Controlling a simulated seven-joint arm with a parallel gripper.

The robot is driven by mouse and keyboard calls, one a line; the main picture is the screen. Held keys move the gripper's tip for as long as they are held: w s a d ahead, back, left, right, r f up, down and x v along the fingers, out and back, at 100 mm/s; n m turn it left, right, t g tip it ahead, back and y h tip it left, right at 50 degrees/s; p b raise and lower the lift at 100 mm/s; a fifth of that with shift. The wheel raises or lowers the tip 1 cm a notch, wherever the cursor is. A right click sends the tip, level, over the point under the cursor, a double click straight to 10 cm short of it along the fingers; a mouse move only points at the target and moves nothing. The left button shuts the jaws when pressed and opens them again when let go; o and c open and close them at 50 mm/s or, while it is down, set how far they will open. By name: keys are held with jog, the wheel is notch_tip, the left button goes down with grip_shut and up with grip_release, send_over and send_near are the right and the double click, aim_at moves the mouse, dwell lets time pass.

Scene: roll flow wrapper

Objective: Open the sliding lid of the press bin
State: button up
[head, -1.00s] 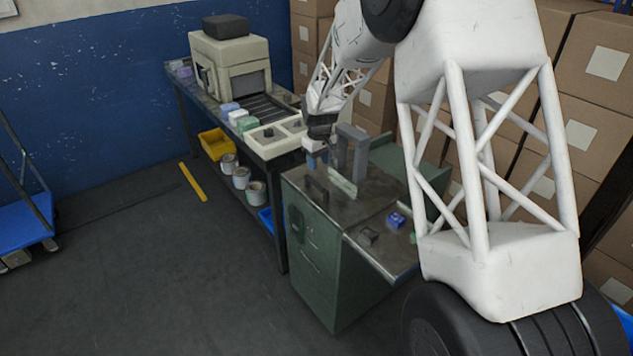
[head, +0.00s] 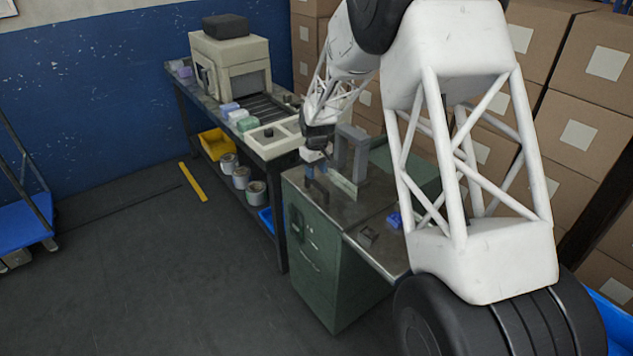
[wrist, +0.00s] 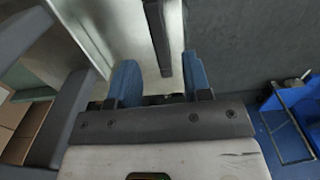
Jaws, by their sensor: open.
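The press bin is the green cabinet (head: 320,268) with a worn metal top. A grey arch-shaped press frame (head: 350,150) stands on it beside a pale panel (head: 344,185), which looks like the sliding lid. My gripper (head: 315,172) points down over the top, left of the frame. In the wrist view its two blue fingers (wrist: 160,82) are apart. A dark handle bar (wrist: 158,35) lies between them in the picture, over the pale panel (wrist: 122,35). I cannot tell whether the fingers touch the bar. In the head view my gripper mostly hides the handle.
A small dark block (head: 368,236) and a blue block (head: 393,220) lie on the lower side shelf. A bench (head: 275,147) with a beige machine (head: 230,65) stands to the left. Stacked cartons (head: 590,120) stand behind. The floor at left is largely clear.

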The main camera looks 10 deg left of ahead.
aim_at(317, 183)
jog(key=shift+f, duration=2.45)
jog(key=shift+c, duration=0.3)
grip_shut()
